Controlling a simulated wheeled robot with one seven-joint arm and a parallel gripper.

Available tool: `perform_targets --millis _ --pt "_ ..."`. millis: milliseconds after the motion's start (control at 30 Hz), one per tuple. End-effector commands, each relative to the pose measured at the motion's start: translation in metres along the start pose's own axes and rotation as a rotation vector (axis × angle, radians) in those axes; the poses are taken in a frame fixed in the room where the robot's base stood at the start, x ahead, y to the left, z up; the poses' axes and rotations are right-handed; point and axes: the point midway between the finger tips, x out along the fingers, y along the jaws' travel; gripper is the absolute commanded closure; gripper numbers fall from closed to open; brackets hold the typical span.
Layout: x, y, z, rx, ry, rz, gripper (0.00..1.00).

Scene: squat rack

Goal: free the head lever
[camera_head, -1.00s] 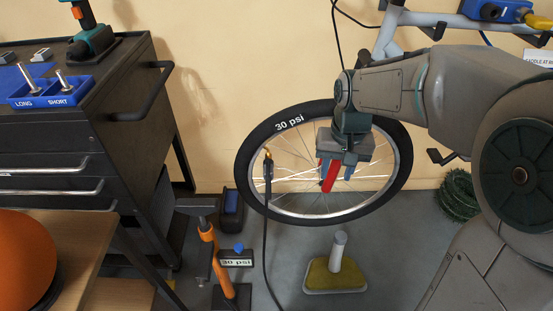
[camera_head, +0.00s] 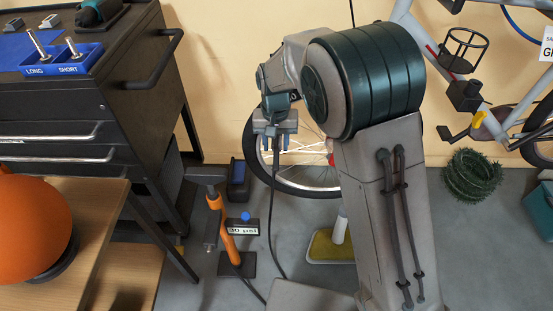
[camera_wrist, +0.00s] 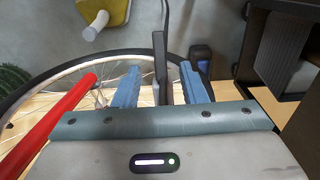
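The pump head is mostly hidden in the head view behind my gripper (camera_head: 275,146), at the left rim of the wheel (camera_head: 300,190). Its black hose (camera_head: 270,215) hangs down from there. In the wrist view a slim black bar, which looks like the head lever (camera_wrist: 161,65), stands between my two blue fingers (camera_wrist: 160,88). The fingers are open, one on each side of it, with a visible gap on both sides. Whether the bar lies fully between the fingertips in depth I cannot tell.
A red rod (camera_wrist: 50,115) at the wheel's hub is close to the left finger. A black tool cart (camera_head: 100,130) is left.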

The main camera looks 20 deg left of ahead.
Motion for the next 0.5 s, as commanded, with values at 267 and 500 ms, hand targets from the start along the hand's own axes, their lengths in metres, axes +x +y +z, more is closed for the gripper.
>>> perform_targets --millis 267,500 --pt "0.051 0.000 0.001 -0.001 -0.002 0.001 0.62" --pt "0.063 0.000 0.000 0.000 0.000 0.000 0.62"
